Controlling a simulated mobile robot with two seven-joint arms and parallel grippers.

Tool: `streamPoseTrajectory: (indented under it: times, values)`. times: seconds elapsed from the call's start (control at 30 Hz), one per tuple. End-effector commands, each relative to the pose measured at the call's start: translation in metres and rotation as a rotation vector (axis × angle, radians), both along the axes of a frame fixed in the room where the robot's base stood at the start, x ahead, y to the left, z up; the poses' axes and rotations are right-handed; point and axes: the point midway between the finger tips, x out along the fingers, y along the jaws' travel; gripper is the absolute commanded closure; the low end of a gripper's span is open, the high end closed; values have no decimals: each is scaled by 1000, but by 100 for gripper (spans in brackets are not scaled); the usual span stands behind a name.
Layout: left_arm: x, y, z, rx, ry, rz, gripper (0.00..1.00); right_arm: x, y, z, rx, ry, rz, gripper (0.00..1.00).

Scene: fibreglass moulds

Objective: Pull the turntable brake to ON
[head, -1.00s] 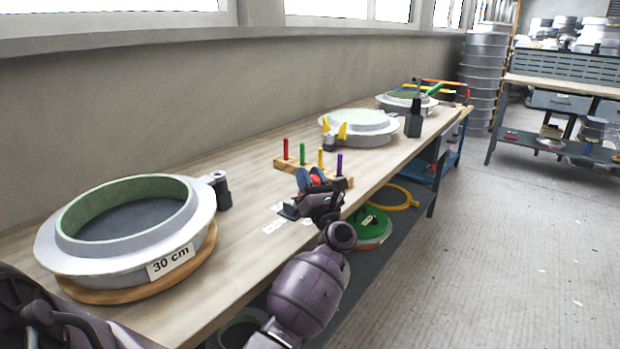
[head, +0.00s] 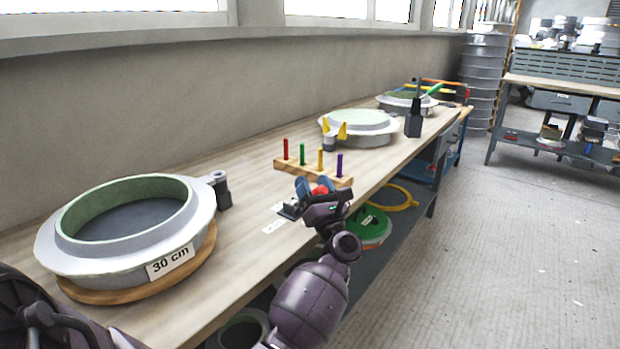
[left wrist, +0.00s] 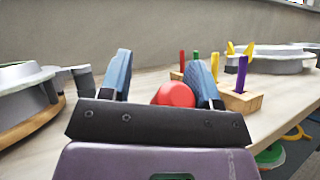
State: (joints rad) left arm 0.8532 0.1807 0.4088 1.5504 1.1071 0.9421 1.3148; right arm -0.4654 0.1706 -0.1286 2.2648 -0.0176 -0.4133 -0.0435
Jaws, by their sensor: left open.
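The brake's round red knob (head: 320,190) shows between the blue fingers of my left gripper (head: 314,186), above the bench. In the left wrist view the red knob (left wrist: 174,95) sits between the open fingers (left wrist: 160,72), nearer the right finger, its lower part hidden by the gripper body. I cannot tell whether a finger touches it. A small dark brake base (head: 288,210) is on the bench just left of the gripper; the lever between is hidden. The wooden turntable (head: 140,293) carries a grey ring mould labelled 30 cm (head: 75,258). My right gripper is not in view.
A wooden peg rack (head: 292,168) with coloured pegs stands just behind the gripper. White labels (head: 273,227) lie on the bench by the brake. More round moulds (head: 365,138) stand farther along. A lower shelf (head: 372,250) holds green and yellow rings.

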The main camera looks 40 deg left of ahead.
Motion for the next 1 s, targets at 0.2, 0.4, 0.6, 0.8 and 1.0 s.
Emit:
streamPoseTrajectory:
  times: [0.2,0.4,0.6,0.8,1.0]
  values:
    - [-13,-33,-24,-2,1,0,44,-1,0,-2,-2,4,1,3]
    - [-22,-56,-40,-2,2,0,44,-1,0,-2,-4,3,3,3]
    - [-26,-66,-45,0,-1,2,44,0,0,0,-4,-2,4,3]
    - [-26,-67,-45,1,-2,1,44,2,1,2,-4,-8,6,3]
    - [-26,-67,-45,1,-2,1,44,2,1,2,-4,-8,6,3]
